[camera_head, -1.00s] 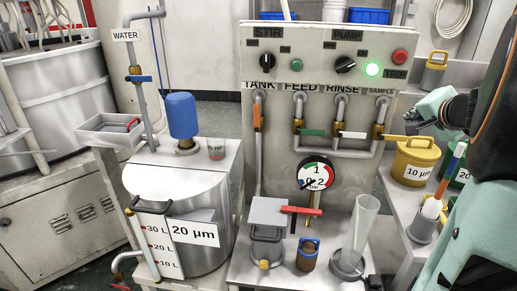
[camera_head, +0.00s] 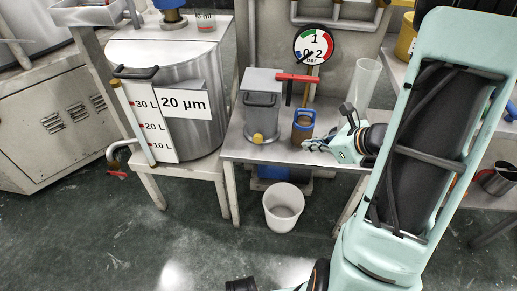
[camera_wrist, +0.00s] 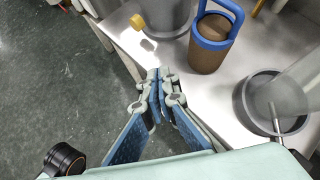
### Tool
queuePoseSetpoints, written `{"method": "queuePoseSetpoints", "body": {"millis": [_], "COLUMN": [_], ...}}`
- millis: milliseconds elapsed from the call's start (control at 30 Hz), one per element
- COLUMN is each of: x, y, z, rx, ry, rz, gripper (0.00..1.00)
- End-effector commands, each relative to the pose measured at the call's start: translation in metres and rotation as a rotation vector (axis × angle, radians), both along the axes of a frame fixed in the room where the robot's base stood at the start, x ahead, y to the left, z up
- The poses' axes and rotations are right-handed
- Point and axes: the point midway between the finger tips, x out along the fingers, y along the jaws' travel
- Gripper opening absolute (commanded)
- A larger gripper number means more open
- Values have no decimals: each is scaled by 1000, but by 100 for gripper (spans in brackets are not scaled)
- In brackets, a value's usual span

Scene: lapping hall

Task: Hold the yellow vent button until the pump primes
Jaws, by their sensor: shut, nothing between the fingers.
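The yellow vent button (camera_head: 258,138) is on the lower front of a grey filter housing (camera_head: 262,103), near the front edge of the bench. In the wrist view the button (camera_wrist: 137,21) shows at the top, left of centre. My gripper (camera_head: 305,144) is shut and empty. It is by the bench's front edge, right of the button and apart from it, just below the blue-handled brown cup. In the wrist view its closed fingertips (camera_wrist: 161,74) point up the picture toward the bench edge. The round pressure gauge (camera_head: 313,44) is above the bench; its exact reading is too small to tell.
A clear cylinder (camera_head: 361,84) is behind my gripper. A white bucket (camera_head: 283,207) stands on the floor.

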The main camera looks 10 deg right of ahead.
Motion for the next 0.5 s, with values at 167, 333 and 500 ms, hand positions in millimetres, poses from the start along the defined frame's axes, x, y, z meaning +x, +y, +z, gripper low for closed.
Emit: {"method": "queuePoseSetpoints", "body": {"millis": [167, 333, 500], "x": [-12, -13, -13], "y": [22, 24, 24], "z": [-13, -13, -13], "rx": [100, 109, 107], "ry": [44, 47, 47], "rz": [0, 1, 1], "gripper": [0, 0, 0]}}
